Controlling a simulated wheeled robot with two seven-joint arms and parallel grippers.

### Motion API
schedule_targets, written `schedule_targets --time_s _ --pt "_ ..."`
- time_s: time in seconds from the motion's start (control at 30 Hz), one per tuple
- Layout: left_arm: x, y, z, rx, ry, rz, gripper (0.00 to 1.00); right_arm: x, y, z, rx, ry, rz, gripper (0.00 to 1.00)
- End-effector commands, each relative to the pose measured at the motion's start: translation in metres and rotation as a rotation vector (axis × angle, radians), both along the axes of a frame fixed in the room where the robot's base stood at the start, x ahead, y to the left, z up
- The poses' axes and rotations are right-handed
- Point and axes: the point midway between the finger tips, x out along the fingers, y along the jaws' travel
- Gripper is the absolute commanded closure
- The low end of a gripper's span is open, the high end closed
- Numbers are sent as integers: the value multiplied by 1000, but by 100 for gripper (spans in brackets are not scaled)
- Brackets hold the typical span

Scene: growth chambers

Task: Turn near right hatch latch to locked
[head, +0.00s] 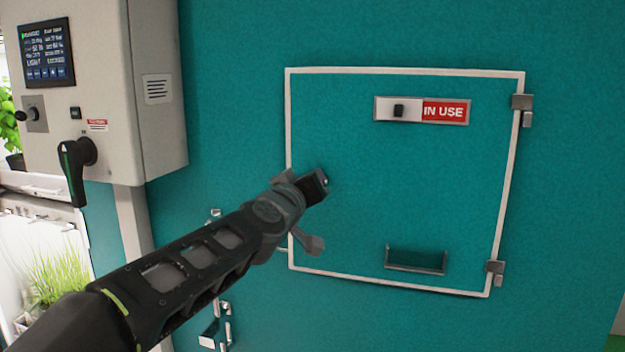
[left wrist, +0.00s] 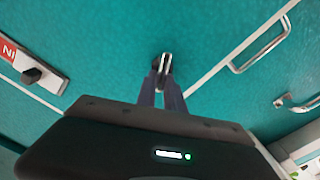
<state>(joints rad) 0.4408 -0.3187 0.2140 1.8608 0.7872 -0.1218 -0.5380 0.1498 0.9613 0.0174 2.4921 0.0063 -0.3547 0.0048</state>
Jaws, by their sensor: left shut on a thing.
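The hatch (head: 400,180) is a teal panel with a white frame, closed in the teal wall. My left gripper (head: 298,197) is at the hatch's left edge in the head view. In the left wrist view my left gripper (left wrist: 162,88) has its two fingers shut on the hatch latch (left wrist: 163,64), a small silver bar at the white frame edge. The hand hides the latch in the head view, so its exact turn is hard to tell. My right gripper is not in view.
An "IN USE" slider sign (head: 422,111) and a recessed pull (head: 416,260) are on the hatch. Two hinges (head: 522,102) sit on its right edge. A grey control box (head: 90,95) with a black rotary handle (head: 74,165) stands at left. The wall right of the hatch is clear.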

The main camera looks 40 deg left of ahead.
Motion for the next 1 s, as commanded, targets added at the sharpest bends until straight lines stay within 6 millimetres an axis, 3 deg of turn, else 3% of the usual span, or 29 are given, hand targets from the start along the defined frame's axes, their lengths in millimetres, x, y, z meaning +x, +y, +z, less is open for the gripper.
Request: schedule_targets --time_s 1.0 --pt "-2 7 -12 -873 -305 0 100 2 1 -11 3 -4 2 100"
